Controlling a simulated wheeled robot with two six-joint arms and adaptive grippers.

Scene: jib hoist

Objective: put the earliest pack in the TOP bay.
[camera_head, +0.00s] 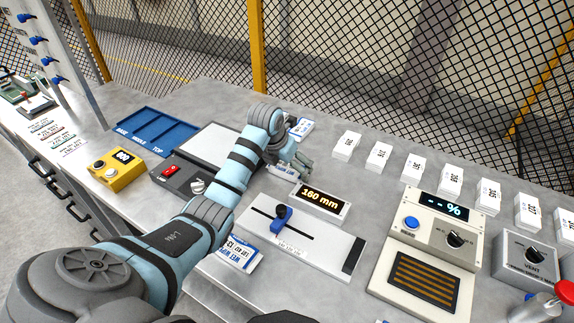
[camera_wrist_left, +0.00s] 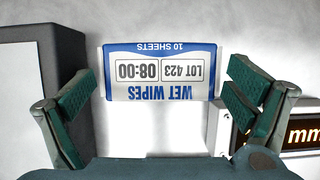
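A wet wipes pack (camera_wrist_left: 160,75) lies flat on the bench, upside down in the left wrist view, marked LOT 423 and 08:00. My left gripper (camera_wrist_left: 165,105) is open above it, one finger at each side. In the head view this gripper (camera_head: 297,166) partly hides a pack (camera_head: 284,171) under it. Another wet wipes pack (camera_head: 301,127) lies behind the gripper and one more (camera_head: 240,254) lies in front of the slider plate; their times are not readable. The blue tray (camera_head: 190,126), labelled BASE, MIDDLE and TOP, looks empty. My right gripper is not in view.
A 160 mm display (camera_head: 320,201) and a slider plate (camera_head: 300,243) are right of my left arm. A switch box (camera_head: 178,177) and yellow box (camera_head: 117,168) stand near the tray. Several white numbered blocks (camera_head: 412,169) line the back. A wire fence stands behind.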

